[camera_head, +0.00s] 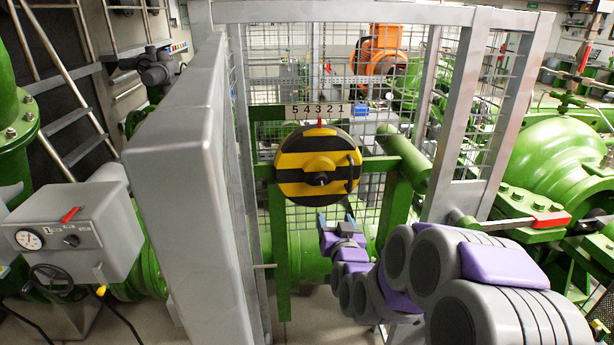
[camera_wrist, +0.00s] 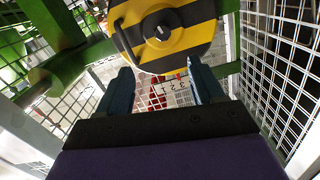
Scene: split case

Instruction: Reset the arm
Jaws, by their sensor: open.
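My arm (camera_head: 440,265), purple and grey, reaches in from the lower right in the head view. My gripper (camera_head: 336,220) is near the cage opening, below the striped dial in that view. In the wrist view my gripper (camera_wrist: 160,70) has its two dark blue fingers apart, with nothing held between them. The yellow-and-black dial (camera_head: 292,163) has a dark central knob and a handle at its right side. In the wrist view the dial (camera_wrist: 190,38) appears beyond the fingertips, its top edge cut off by the frame.
A number plate (camera_head: 318,110) marked 5 to 1 stands above the dial, with a red pointer at its lower edge. Grey cage posts (camera_head: 185,190) and wire mesh (camera_head: 455,110) surround the opening. Green pipes (camera_head: 560,150) and a gauge box (camera_head: 75,230) flank it.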

